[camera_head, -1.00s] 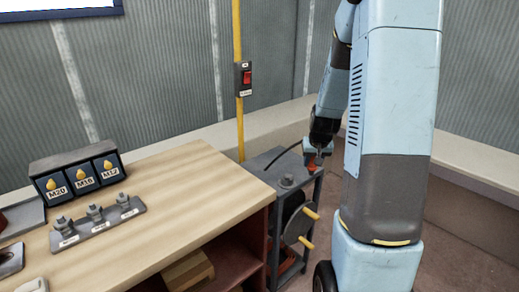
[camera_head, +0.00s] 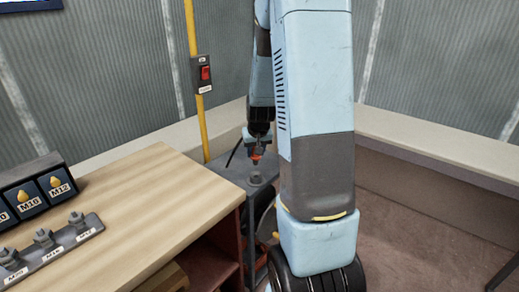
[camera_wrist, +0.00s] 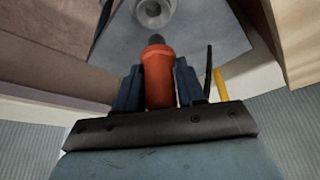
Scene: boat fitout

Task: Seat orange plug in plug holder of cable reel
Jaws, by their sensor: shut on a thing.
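My gripper (camera_head: 257,145) is shut on the orange plug (camera_wrist: 158,78), which sits between the two blue fingers in the wrist view. The plug's dark tip points toward the round grey plug holder (camera_wrist: 154,12) at the top of that view. In the head view the orange plug (camera_head: 256,156) is above the plug holder (camera_head: 256,178) on top of the grey cable reel stand (camera_head: 232,170). The plug appears apart from the holder. A black cable (camera_wrist: 208,70) shows beside the right finger. Much of the reel is hidden behind my arm.
A wooden workbench (camera_head: 150,190) stands close left of the reel stand, with labelled bins (camera_head: 30,195) and a row of fittings (camera_head: 45,240) on it. A yellow pole (camera_head: 190,40) with a red switch (camera_head: 205,73) rises behind. Floor at right is clear.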

